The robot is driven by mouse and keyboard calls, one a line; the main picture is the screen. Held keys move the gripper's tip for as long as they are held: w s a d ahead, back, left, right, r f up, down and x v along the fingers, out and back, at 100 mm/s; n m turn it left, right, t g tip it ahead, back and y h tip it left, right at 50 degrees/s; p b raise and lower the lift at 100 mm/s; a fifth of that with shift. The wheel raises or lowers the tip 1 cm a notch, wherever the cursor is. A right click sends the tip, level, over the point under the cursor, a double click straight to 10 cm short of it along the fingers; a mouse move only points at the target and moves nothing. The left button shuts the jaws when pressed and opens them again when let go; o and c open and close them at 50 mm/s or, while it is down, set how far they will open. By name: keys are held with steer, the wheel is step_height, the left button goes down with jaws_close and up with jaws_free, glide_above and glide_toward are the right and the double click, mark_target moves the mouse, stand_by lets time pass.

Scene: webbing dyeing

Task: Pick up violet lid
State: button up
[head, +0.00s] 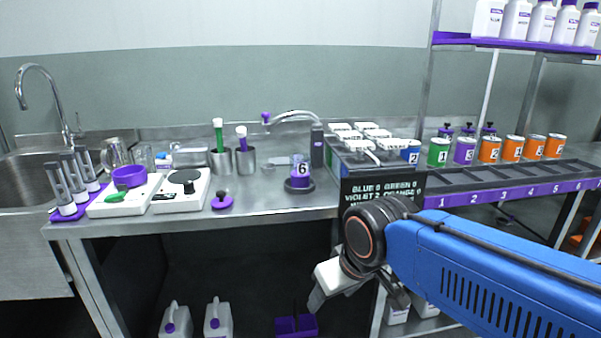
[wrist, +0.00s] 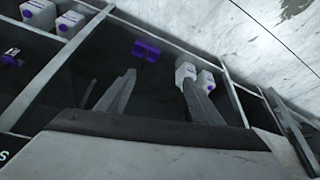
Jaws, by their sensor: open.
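The violet lid (head: 222,203), a flat disc with a dark knob on top, lies on the steel bench near its front edge, right of the white hotplate. My gripper (head: 335,282) hangs low in front of the bench, to the right of the lid and below bench height. In the wrist view my gripper (wrist: 158,78) has its two fingers apart with nothing between them. The lid does not show in the wrist view.
Under the bench are white jugs (head: 218,318) and a violet caddy (head: 296,326). Bare bench surrounds the lid's right side.

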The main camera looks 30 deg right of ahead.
steer(key=shift+o, duration=0.4)
steer(key=shift+o, duration=0.2)
steer(key=shift+r, duration=0.1)
step_height(320, 180, up, 30)
steer(key=r+n+g, duration=0.1)
steer(key=n+g, duration=0.4)
steer(key=n, duration=0.9)
glide_above(220, 192)
step_height(220, 192, down, 18)
steer(key=shift+r, duration=0.1)
steer(key=c, duration=1.1)
